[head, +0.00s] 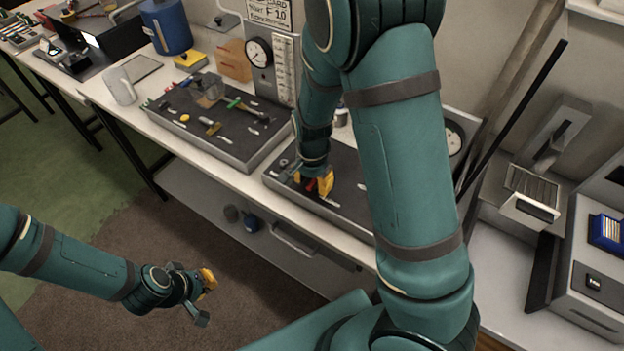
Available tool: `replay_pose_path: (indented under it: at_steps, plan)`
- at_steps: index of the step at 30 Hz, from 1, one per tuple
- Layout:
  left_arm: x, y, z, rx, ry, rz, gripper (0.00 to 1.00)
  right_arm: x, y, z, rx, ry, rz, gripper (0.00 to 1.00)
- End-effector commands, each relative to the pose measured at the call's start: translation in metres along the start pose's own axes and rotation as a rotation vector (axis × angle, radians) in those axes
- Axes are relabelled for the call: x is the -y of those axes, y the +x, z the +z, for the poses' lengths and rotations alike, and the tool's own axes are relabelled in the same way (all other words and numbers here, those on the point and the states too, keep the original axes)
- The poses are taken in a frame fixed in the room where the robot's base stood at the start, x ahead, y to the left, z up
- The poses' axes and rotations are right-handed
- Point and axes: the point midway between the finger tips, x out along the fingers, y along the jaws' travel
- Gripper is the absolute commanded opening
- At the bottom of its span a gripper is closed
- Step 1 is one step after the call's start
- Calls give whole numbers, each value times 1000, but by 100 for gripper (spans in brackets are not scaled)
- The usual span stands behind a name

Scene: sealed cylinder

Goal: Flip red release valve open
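A small red piece (311,185), which may be the release valve, shows among the yellow fingers of my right gripper (316,186). The gripper points down at the left end of the right dark-topped tray (341,207). The fingers and wrist cover most of the red piece, so I cannot tell its position or whether the fingers grip it. My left gripper (204,298) hangs over the floor at the lower left, away from the bench, with its fingers apart and nothing between them. My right arm hides much of the right tray and any cylinder there.
A second dark tray (222,115) with several tools lies to the left on the white bench (189,145). A gauge panel (268,55) stands behind. A blue canister (166,27) and an orange box (234,60) are further back. A grey machine (540,190) is at the right.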

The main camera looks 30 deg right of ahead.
Motion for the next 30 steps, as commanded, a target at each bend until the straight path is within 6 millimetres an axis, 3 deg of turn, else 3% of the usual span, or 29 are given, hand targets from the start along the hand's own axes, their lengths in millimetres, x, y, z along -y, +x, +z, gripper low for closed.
replay_pose_path:
  at_steps: [7,11,24,30]
  plan:
    - [0,0,0,0,0,0,0,1,-2,0,-1,1,-2,45]
    - [0,0,0,0,0,0,0,2,-13,-1,-3,0,-5,45]
    - [0,0,0,0,0,0,0,1,-96,0,-1,-1,-6,45]
    - [0,0,0,0,0,0,0,1,-116,0,-1,0,-3,45]
